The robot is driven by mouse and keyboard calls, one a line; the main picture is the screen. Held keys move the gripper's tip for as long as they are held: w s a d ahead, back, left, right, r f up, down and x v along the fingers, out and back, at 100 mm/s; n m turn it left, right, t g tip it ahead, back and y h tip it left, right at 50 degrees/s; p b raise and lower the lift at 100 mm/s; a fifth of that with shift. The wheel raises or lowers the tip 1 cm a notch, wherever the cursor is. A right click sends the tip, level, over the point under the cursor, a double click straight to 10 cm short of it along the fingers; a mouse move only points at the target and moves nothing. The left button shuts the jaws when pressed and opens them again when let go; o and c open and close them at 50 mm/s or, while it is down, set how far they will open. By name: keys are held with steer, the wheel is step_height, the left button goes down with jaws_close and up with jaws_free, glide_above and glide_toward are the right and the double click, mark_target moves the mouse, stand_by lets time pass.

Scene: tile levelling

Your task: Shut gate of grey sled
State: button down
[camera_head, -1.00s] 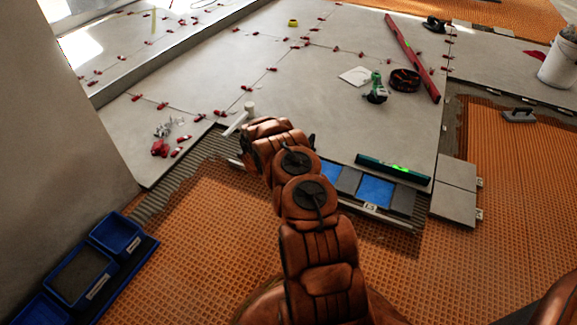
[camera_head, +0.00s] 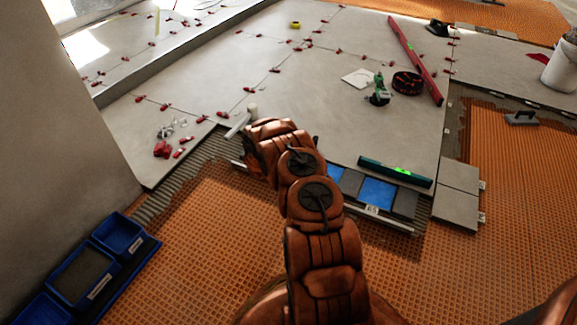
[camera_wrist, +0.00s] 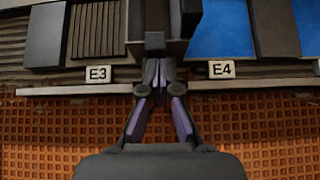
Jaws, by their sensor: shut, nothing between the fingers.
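My gripper (camera_wrist: 157,88) is shut and empty in the wrist view. Its fingertips meet just below a dark grey block (camera_wrist: 155,46) at the front of a row of tiles and slats; whether they touch it I cannot tell. Left of the block are a ribbed grey piece (camera_wrist: 97,30) and a plain grey piece (camera_wrist: 45,36). Right of it are blue tiles (camera_wrist: 220,32) and a dark grey tile (camera_wrist: 273,28). Which part is the grey sled or its gate is not clear. In the head view my arm hides the gripper and this spot.
A pale rail (camera_wrist: 60,90) with E3 and E4 labels runs in front of the row. A green level (camera_head: 395,171) lies behind it. Blue bins (camera_head: 82,275) stand at left on the orange mat. A white-headed tool (camera_head: 240,124) lies beyond my arm.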

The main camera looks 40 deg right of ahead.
steer(key=a+f+p+v, duration=0.1)
steer(key=p+v, duration=0.2)
steer(key=v, duration=0.9)
steer(key=shift+s+a+r, duration=0.1)
